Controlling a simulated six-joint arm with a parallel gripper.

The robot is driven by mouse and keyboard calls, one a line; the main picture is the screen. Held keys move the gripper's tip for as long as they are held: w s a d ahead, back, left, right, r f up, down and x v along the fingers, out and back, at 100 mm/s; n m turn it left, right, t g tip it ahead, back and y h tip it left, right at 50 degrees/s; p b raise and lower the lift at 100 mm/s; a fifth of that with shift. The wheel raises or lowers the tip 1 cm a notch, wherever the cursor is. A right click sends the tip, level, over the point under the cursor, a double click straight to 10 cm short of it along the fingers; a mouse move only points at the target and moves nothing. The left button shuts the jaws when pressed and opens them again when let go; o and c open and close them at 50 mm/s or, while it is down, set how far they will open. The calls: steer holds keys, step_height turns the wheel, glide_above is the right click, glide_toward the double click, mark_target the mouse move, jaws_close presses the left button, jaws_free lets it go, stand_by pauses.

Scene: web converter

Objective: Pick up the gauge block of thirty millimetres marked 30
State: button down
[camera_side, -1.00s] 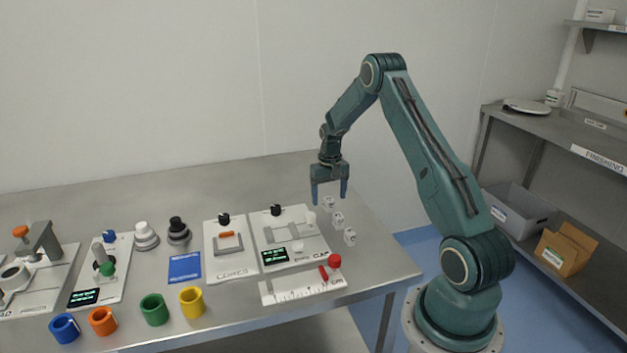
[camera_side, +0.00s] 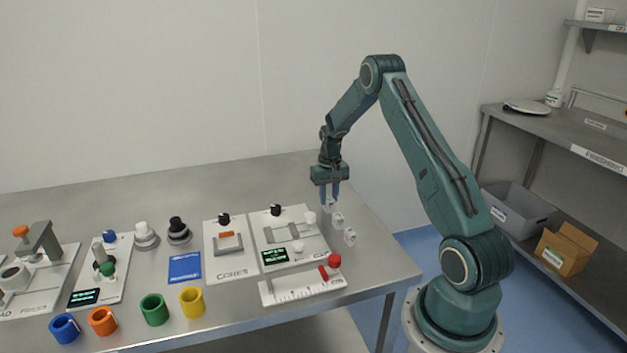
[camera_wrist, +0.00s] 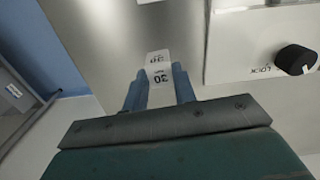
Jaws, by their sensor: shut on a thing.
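My gripper (camera_side: 329,197) points down at the back of the row of small white blocks near the table's right end. In the wrist view its two blue fingers (camera_wrist: 160,88) are shut on the white gauge block (camera_wrist: 158,66), one on each side. The block's marking reads 30, upside down in that view. In the side view this block (camera_side: 328,206) shows only in part below the fingers. I cannot tell whether it touches the table.
Two more white blocks, a middle one (camera_side: 338,220) and a front one (camera_side: 350,237), stand nearer the camera. A white fixture panel (camera_side: 308,240) with a black knob (camera_side: 275,210) lies to the left. The table's right edge is close by.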

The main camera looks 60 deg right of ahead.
steer(key=shift+r, duration=3.05)
